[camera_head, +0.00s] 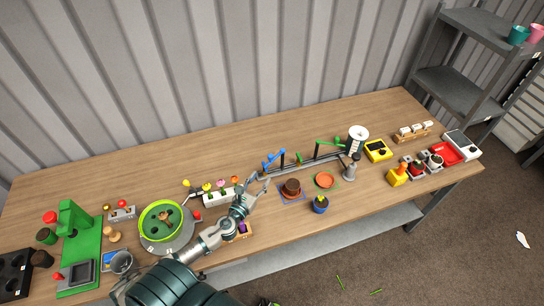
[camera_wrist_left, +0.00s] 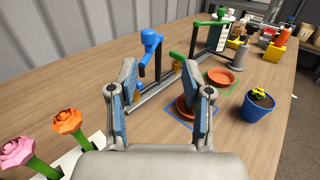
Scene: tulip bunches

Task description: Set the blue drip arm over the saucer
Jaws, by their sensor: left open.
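The blue drip arm (camera_head: 273,159) is mounted on a dark post on a rail at the back of the table. In the left wrist view the blue drip arm (camera_wrist_left: 149,42) stands ahead of my fingers. Another terracotta saucer (camera_head: 324,180) lies on a green-outlined square, also seen in the wrist view as a saucer (camera_wrist_left: 221,77). My left gripper (camera_head: 262,184) is open and empty, left of the brown pot and in front of the blue arm.
A green drip arm (camera_head: 326,143) stands farther right on the same rail (camera_head: 310,160). A blue pot with a plant (camera_head: 320,204) is near the front edge. A white planter with flowers (camera_head: 220,196) is close on the left. Bare wood lies behind the rail.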

